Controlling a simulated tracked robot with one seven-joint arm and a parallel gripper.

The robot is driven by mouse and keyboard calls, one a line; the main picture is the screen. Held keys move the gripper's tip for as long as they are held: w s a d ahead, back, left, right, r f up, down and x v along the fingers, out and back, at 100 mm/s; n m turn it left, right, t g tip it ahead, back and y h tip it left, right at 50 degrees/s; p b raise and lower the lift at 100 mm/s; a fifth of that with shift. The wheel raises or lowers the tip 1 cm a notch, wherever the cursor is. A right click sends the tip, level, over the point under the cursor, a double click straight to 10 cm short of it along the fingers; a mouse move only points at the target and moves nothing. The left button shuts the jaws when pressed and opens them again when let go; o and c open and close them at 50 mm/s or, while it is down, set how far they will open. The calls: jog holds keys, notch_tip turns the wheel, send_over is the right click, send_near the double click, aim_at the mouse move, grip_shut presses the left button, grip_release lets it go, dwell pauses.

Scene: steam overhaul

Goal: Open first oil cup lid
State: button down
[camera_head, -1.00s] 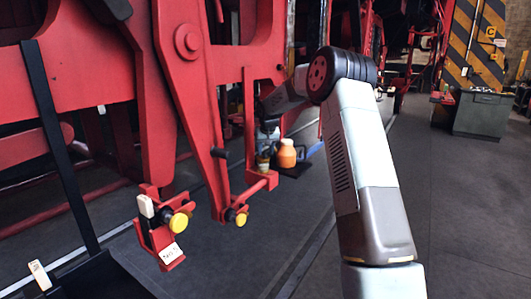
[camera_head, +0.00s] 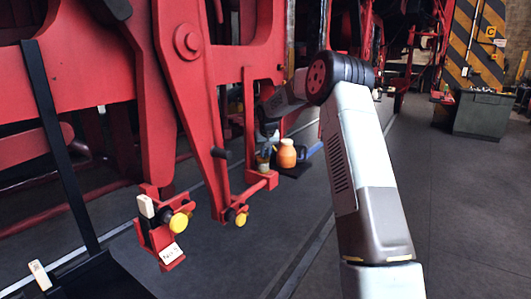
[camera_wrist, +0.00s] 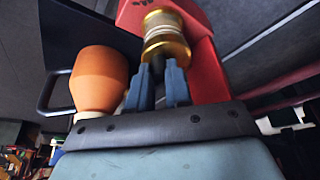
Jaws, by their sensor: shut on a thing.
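A brass oil cup (camera_wrist: 166,42) with a pale, ribbed upper part sits against a red metal part in the wrist view. My gripper (camera_wrist: 158,80) is right at its near side, with its two blue-grey fingers on either side of a small dark piece at the cup's gold rim. The fingers are shut on what appears to be the lid; the exact contact is hard to see. In the head view my gripper is mostly hidden behind my arm and the red frame, near a small cup-like thing (camera_head: 263,161) on a red bracket.
An orange jug (camera_wrist: 99,79) stands close beside my fingers; it also shows in the head view (camera_head: 286,154). Red locomotive frames (camera_head: 190,100) fill the left, with yellow round knobs (camera_head: 179,223) low down. Open grey floor lies to the right, before a grey bin (camera_head: 484,113).

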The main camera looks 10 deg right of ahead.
jog(key=shift+a, duration=0.1)
jog(key=shift+w+a+r+n+g+h, duration=0.15)
jog(key=shift+w+a+r+g+h, duration=0.25)
jog(key=shift+g+h, duration=0.4)
jog(key=shift+w+a+r+n+g+h, duration=0.15)
jog(key=shift+w+a+r+g+h, duration=0.2)
jog(key=shift+g+h, duration=0.4)
jog(key=shift+r, duration=0.1)
jog(key=c, duration=1.1)
grip_release()
jog(key=shift+d, duration=0.1)
jog(key=shift+o, duration=0.2)
jog(key=shift+r, duration=0.35)
notch_tip(320, 180, up, 2)
jog(key=shift+w, duration=0.1)
jog(key=s+r, duration=1)
jog(key=s, duration=0.4)
